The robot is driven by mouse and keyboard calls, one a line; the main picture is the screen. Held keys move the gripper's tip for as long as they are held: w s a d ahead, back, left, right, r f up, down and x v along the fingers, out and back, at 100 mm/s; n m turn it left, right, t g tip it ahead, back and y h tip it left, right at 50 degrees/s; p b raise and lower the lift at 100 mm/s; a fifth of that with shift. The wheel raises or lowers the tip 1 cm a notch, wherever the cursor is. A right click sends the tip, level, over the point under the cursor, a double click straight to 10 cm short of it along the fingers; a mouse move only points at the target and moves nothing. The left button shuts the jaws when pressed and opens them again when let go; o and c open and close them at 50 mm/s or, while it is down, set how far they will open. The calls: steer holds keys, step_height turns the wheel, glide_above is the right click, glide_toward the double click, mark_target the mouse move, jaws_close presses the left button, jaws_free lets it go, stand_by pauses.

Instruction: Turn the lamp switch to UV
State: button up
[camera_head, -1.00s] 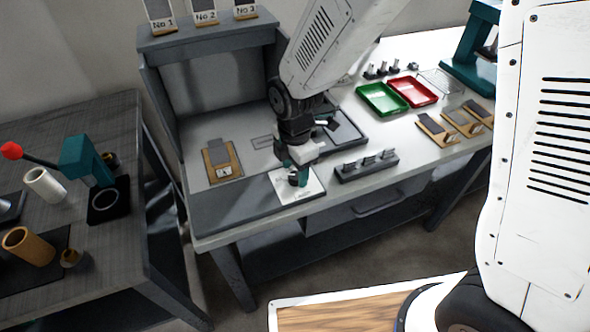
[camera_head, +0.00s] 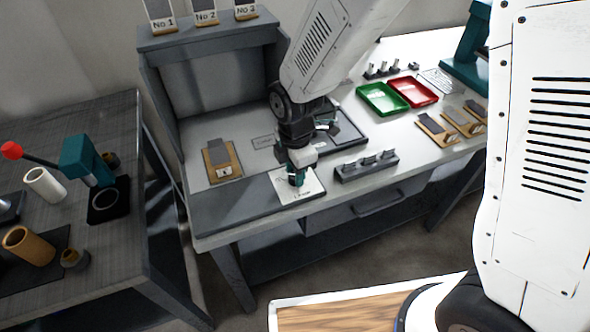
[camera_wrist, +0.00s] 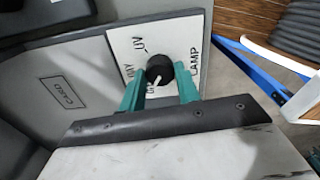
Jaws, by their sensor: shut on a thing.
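The lamp switch is a round black knob (camera_wrist: 160,67) on a white plate (camera_wrist: 182,28) marked LAMP, UV, DAY and OFF. The plate also shows in the head view (camera_head: 313,184), at the front edge of the bench's dark base. My gripper (camera_wrist: 160,75) is shut on the knob, one teal finger on each side. In the head view my gripper (camera_head: 297,178) points down at the plate and hides the knob. A pale mark shows on the knob's near side, towards OFF; its exact setting is hard to tell. The OFF and DAY labels are partly covered by a finger.
A CARD label (camera_wrist: 63,92) lies beside the plate. A wooden board with a grey strip (camera_head: 222,160) lies to the left. A rack with metal pieces (camera_head: 366,164) stands close on the right. Green (camera_head: 381,99) and red (camera_head: 414,91) trays lie further right.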

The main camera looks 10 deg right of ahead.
steer(key=m, duration=0.6)
steer(key=shift+m, duration=0.3)
steer(key=m, duration=0.3)
steer(key=shift+m, duration=0.4)
steer(key=m, duration=0.3)
steer(key=shift+m, duration=0.3)
steer(key=m, duration=0.4)
steer(key=shift+m, duration=2.5)
steer(key=o, duration=1)
steer(key=shift+c, duration=0.2)
